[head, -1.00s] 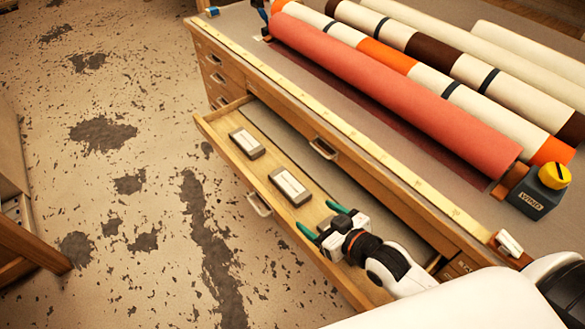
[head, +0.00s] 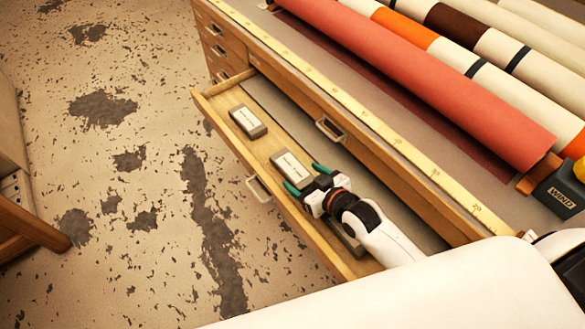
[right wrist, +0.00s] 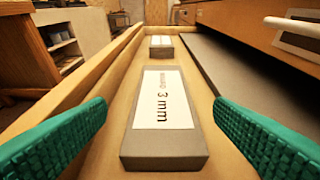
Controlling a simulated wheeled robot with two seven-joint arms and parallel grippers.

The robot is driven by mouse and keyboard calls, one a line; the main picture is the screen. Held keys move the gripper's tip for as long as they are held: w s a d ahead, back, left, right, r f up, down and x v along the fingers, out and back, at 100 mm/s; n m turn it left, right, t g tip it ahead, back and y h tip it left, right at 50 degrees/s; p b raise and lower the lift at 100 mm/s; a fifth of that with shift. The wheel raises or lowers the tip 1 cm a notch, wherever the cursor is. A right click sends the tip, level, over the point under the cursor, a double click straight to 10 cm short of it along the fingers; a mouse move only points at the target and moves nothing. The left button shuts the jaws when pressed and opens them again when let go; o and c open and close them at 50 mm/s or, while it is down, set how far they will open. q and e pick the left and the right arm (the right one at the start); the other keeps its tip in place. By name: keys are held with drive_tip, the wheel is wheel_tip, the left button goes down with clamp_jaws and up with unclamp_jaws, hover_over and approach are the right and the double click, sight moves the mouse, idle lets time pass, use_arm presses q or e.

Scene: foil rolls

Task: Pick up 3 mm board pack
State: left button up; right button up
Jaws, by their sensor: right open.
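The 3 mm board pack (right wrist: 165,150) is a grey block with a white label reading "3 mm". It lies flat in the open drawer and also shows in the head view (head: 292,168). My right gripper (head: 304,179) is inside the drawer at the near end of this pack. Its green fingers (right wrist: 160,140) are open, one to each side of the pack in the right wrist view, with nothing between them gripped. My left gripper is not in view.
A second grey pack (head: 248,122) lies farther along the drawer (head: 205,98). Another grey pack, partly hidden, lies under my right arm. A grey sheet lies along the drawer's inner side. Foil rolls (head: 430,75) lie on the bench top above.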

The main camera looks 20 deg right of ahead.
sight(296, 171)
drive_tip(key=x, duration=0.4)
drive_tip(key=shift+w+f, duration=0.1)
drive_tip(key=shift+w, duration=0.25)
drive_tip(key=shift+d, duration=0.1)
drive_tip(key=c, duration=1.2)
